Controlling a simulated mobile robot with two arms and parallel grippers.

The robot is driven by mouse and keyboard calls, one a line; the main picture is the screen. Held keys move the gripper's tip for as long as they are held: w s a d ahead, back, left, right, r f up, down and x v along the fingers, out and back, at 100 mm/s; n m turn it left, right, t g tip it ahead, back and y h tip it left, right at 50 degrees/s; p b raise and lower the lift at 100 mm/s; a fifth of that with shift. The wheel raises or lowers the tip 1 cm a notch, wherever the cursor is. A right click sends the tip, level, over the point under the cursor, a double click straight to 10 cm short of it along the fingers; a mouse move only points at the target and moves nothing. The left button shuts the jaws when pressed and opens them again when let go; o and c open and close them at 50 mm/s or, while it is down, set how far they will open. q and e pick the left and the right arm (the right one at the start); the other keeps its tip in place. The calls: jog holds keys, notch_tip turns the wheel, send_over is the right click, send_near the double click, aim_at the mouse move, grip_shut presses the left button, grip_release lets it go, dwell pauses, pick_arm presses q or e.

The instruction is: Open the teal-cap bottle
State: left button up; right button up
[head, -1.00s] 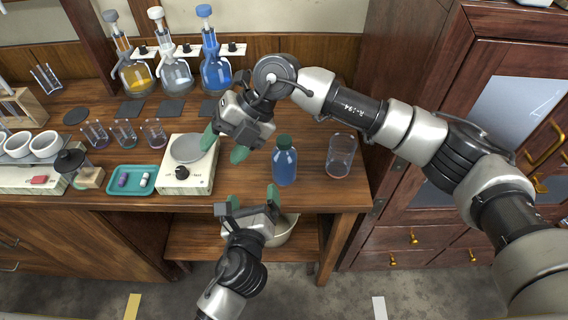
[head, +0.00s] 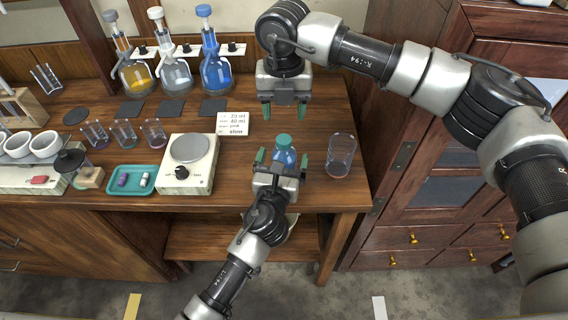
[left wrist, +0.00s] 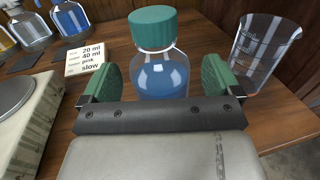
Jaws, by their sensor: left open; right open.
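The teal-cap bottle (head: 284,156) stands upright on the bench, holding blue liquid. Its teal cap (head: 283,141) is on; the cap also shows in the left wrist view (left wrist: 152,27). My left gripper (head: 281,160) is open at the front of the bottle, its green fingers (left wrist: 158,78) on either side of the body with visible gaps. The bottle's lower part is hidden by this gripper. My right gripper (head: 285,108) is open and empty, pointing down behind and above the bottle, apart from the cap.
A glass beaker (head: 340,156) stands just right of the bottle. A hotplate (head: 188,166) is to the left, with a note card (head: 233,123) behind it. A teal tray (head: 133,180) lies farther left. Flasks stand in a row at the back.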

aim_at(284, 139)
pick_arm(q)
jog(key=shift+w+d, duration=0.15)
jog(key=shift+w, duration=0.6)
jog(key=shift+c, duration=0.3)
grip_shut()
pick_arm(e)
jog(key=m, duration=0.8)
jog(key=shift+f+m, duration=0.1)
jog(key=shift+m, duration=0.3)
jog(key=shift+f, duration=3.9)
